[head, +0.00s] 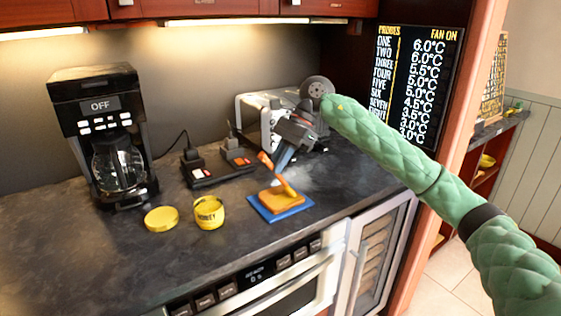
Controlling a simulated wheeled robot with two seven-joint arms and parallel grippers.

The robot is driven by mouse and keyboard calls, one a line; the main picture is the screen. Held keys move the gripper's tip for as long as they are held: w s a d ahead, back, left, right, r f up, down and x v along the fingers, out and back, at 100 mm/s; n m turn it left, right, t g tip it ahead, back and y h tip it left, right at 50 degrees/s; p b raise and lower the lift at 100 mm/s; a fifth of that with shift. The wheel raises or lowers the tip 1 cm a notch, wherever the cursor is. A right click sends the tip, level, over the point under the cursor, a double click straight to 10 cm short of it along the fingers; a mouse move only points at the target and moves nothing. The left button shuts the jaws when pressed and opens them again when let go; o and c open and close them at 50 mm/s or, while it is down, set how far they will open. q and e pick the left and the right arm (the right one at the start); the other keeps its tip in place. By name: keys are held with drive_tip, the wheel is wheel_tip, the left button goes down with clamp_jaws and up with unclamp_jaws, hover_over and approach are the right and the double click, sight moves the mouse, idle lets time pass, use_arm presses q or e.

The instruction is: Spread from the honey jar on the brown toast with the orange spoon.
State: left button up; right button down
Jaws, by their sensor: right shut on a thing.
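The honey jar (209,213) is yellow and stands open on the dark counter, with its yellow lid (161,219) lying flat to its left. The brown toast (279,200) lies on a blue board (307,204) right of the jar. My right gripper (281,165) is above the toast, shut on the orange spoon (284,184). The spoon slants down, its handle end up left and its lower end at the toast's top; I cannot tell whether they touch. My left gripper is not in view.
A coffee maker (103,130) with a glass pot stands at the left. A metal toaster (262,112) is behind my right gripper. A power strip (222,176) with plugs lies behind the jar. The front left counter is clear.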

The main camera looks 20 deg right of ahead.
drive_tip(key=shift+s+a, duration=0.2)
drive_tip(key=shift+a, duration=0.35)
drive_tip(key=shift+s+a, duration=0.15)
drive_tip(key=shift+a, duration=0.35)
drive_tip(key=shift+a, duration=0.15)
drive_tip(key=shift+s+a+f+b, duration=0.1)
drive_tip(key=shift+s+a+b, duration=0.15)
drive_tip(key=shift+a, duration=0.35)
drive_tip(key=shift+s+a+b, duration=0.15)
drive_tip(key=shift+a+b, duration=0.05)
drive_tip(key=shift+a, duration=0.4)
drive_tip(key=shift+w, duration=0.1)
drive_tip(key=shift+w+a, duration=0.2)
drive_tip(key=shift+w, duration=0.3)
drive_tip(key=shift+w+a, duration=0.15)
drive_tip(key=shift+w, duration=0.3)
drive_tip(key=shift+w, duration=0.1)
drive_tip(key=shift+w+a+b, duration=0.2)
drive_tip(key=shift+w+b, duration=0.05)
drive_tip(key=shift+w, duration=0.25)
drive_tip(key=shift+w+a+b, duration=0.15)
drive_tip(key=shift+w+b, duration=0.05)
drive_tip(key=shift+w, duration=0.25)
drive_tip(key=shift+d, duration=0.1)
